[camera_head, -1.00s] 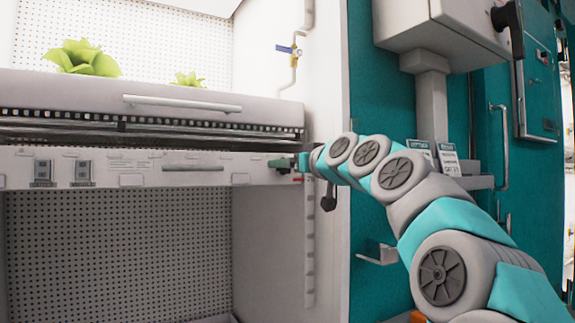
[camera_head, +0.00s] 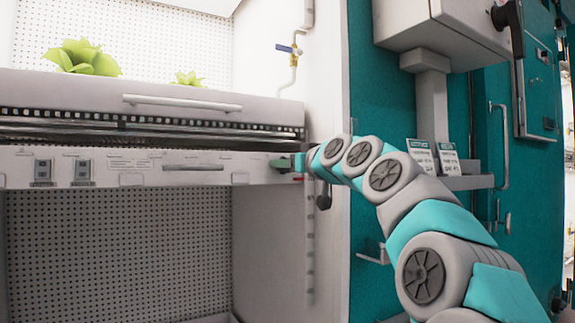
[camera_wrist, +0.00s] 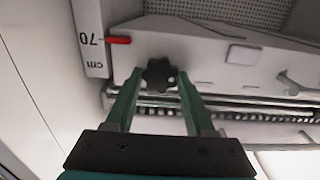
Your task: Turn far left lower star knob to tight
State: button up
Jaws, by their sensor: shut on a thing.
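A dark star knob (camera_wrist: 159,74) sits on the end of a pale rail in the wrist view. My gripper (camera_wrist: 158,78) has its two green fingers on either side of the knob, shut on it. In the head view my gripper (camera_head: 274,163) is at the right end of the shelf's front rail (camera_head: 130,168), and the knob is hidden there. How tight the knob is cannot be told.
A red pointer (camera_wrist: 118,40) lies by a scale strip (camera_wrist: 89,38) marked 70 cm. A grey handle (camera_head: 193,167) and two small boxes are on the rail. Above is a tray front (camera_head: 60,90) with green plants (camera_head: 85,58). A valve (camera_head: 285,48) is on the side wall.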

grip_shut()
jog(key=shift+m, duration=0.3)
jog(key=m+p, duration=0.6)
jog(key=m, duration=0.2)
jog(key=m+p, duration=0.7)
jog(key=m, duration=0.2)
jog(key=shift+w+d+f, duration=0.1)
jog(key=shift+d, duration=0.1)
jog(key=shift+f+m+p, duration=0.1)
jog(key=shift+m+p, duration=0.2)
jog(key=o, duration=0.9)
grip_release()
